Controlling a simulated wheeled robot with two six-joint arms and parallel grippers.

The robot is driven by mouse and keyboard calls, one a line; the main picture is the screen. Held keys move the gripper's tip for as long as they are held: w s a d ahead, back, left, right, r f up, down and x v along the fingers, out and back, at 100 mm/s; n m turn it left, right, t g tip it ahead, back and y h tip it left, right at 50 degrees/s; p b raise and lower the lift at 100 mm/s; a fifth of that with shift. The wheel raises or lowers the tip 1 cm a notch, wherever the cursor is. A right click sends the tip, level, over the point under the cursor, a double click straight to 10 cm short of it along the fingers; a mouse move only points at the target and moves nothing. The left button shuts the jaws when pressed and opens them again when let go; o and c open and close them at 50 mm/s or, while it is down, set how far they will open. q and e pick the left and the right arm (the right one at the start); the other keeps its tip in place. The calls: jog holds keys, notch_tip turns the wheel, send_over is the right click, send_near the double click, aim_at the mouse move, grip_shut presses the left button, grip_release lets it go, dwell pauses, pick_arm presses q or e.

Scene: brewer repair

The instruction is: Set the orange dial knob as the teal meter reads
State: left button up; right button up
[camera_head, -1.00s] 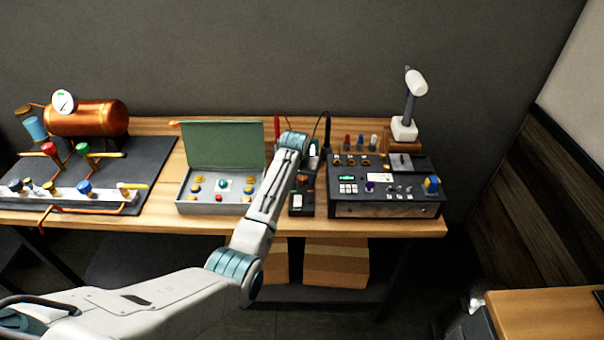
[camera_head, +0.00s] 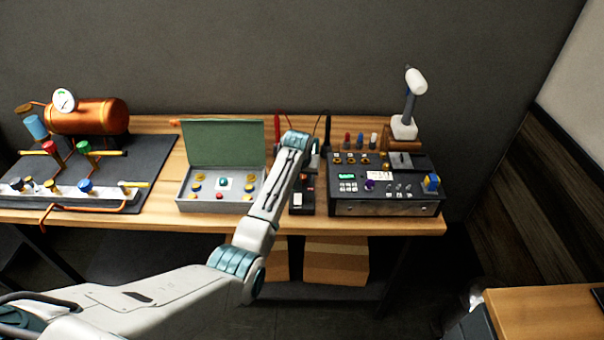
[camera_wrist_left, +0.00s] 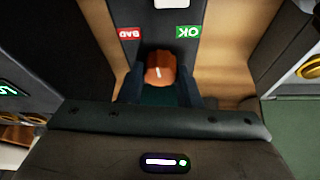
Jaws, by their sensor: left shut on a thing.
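The orange dial knob (camera_wrist_left: 160,65) shows in the left wrist view, with a short white mark on its face. It sits on a dark panel between a red BAD label (camera_wrist_left: 130,33) and a green OK label (camera_wrist_left: 188,31), which lie beyond it. My left gripper (camera_wrist_left: 161,74) is shut on the knob, one finger at each side. In the head view the dark device (camera_head: 302,204) is partly hidden by my left wrist, and the knob cannot be made out. My right gripper is out of view.
A grey case (camera_head: 217,206) with an open green lid stands left of the device. A black control box (camera_head: 385,208) with a green display (camera_head: 346,176) stands close on its right. A copper tank (camera_head: 90,117) is at the far left. The table's front edge is near.

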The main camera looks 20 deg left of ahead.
pick_arm(q)
jog(key=shift+d+r+n+y+p, duration=0.1)
jog(key=shift+n+y+p, duration=0.25)
jog(key=shift+n, duration=0.75)
jog(key=shift+w+n+y, duration=0.1)
jog(key=shift+n+y, duration=0.25)
jog(key=shift+n, duration=0.45)
jog(key=shift+d+n+g+y+b, duration=0.1)
jog(key=shift+n+g+y+b, duration=0.55)
jog(key=shift+n, duration=1.35)
jog(key=o, duration=1)
jog(key=shift+c, duration=0.2)
